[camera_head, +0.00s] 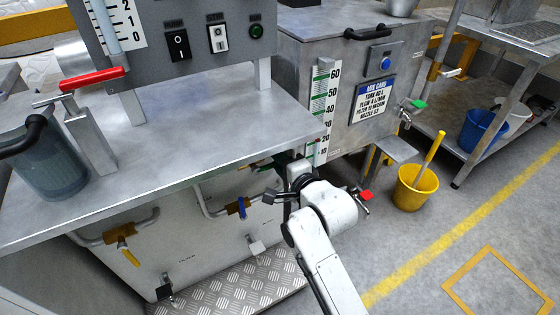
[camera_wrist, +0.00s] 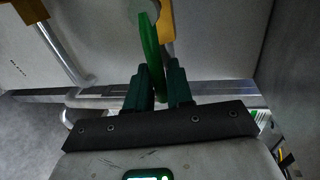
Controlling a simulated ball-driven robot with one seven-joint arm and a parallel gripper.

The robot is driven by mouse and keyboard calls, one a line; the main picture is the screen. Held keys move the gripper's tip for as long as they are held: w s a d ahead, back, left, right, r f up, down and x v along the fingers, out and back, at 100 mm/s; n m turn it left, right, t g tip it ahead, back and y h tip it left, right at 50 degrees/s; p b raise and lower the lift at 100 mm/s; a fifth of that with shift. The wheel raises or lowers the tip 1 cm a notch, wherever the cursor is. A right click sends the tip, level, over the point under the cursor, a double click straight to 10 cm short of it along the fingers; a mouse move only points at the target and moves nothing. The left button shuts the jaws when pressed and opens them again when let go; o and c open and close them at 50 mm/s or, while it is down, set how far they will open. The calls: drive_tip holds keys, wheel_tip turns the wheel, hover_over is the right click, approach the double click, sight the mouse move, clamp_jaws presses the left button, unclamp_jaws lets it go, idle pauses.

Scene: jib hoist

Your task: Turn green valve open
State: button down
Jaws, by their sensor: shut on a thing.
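The green valve's long green handle (camera_wrist: 149,45) shows in the wrist view between my two dark fingers, running up to a round grey hub. A yellow-orange valve body (camera_wrist: 168,28) is partly visible beside it. My gripper (camera_wrist: 158,84) is shut on the green handle. In the head view my white arm reaches to the underside of the metal bench's front right corner. The bench edge and my wrist hide most of the valve there.
The metal bench (camera_head: 190,130) overhangs the work spot. Below it are a blue-handled valve (camera_head: 242,208) and a yellow-handled valve (camera_head: 128,253). A red handle (camera_head: 366,195) is right of my wrist. A yellow bucket (camera_head: 415,190) stands on the floor; open floor lies at lower right.

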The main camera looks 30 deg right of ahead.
drive_tip(key=shift+d+f, duration=0.1)
drive_tip(key=c, duration=1.2)
unclamp_jaws()
drive_tip(key=s+p, duration=0.1)
drive_tip(key=s, duration=0.2)
drive_tip(key=s+r, duration=0.1)
drive_tip(key=s, duration=0.3)
drive_tip(key=s+r+p, duration=0.1)
drive_tip(key=s, duration=0.2)
drive_tip(key=shift+s+p, duration=0.3)
drive_tip(key=shift+s, duration=0.05)
